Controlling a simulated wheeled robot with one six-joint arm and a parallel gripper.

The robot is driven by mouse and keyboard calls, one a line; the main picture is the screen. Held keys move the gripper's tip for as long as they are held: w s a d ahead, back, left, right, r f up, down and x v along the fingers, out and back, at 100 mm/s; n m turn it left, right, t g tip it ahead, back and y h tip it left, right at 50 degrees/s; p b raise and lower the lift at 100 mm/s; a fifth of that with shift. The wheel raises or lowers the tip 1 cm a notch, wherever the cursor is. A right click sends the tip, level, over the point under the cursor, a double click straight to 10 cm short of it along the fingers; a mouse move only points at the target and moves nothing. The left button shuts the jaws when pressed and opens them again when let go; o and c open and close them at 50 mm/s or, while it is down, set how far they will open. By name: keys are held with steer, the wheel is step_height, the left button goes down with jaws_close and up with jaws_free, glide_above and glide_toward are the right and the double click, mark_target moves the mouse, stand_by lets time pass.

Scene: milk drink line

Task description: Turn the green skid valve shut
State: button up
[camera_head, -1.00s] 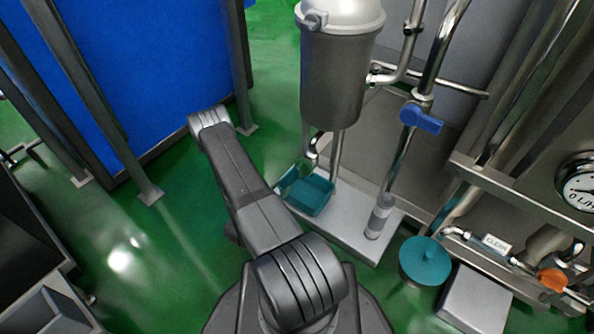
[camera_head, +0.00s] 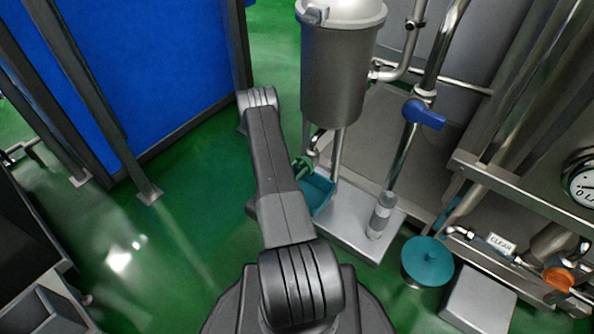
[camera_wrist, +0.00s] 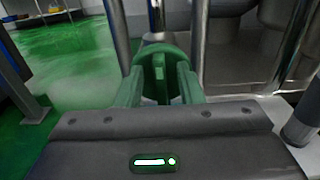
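The green skid valve (camera_wrist: 160,50) is a rounded green handle in the wrist view, with a narrow upright bar below its rim. My gripper (camera_wrist: 160,72) has two green fingers, standing apart to the left and right of that bar. A gap shows on each side of the bar, and I cannot tell whether the fingertips touch the handle's rim. In the head view a green part (camera_head: 303,166) shows low beside the steel tank's outlet; I cannot tell whether it is the valve or a finger. My arm hides most of my gripper there.
A blue-handled valve (camera_head: 425,115) and upright pipes stand to the right. A teal round lid (camera_head: 427,260) and orange valve (camera_head: 558,280) are lower right. Green floor is open at left.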

jaws_close()
steer(key=m, duration=0.1)
steer(key=m+b, duration=0.1)
steer(key=m, duration=0.1)
steer(key=m+b, duration=0.1)
steer(key=shift+s+d+f+m, duration=0.2)
steer(key=shift+d+m, duration=0.05)
steer(key=shift+m, duration=0.15)
steer(key=shift+s+d+f+m+b, duration=0.2)
steer(key=shift+m+b, duration=0.7)
steer(key=shift+m, duration=1.3)
steer(key=shift+d+f+m+b, duration=0.1)
steer(key=shift+f+m+b, duration=0.15)
steer(key=shift+m+b, duration=1.3)
steer(key=shift+s+d+f+m+b, duration=0.1)
steer(key=shift+f+m+b, duration=0.15)
steer(key=shift+m, duration=2.6)
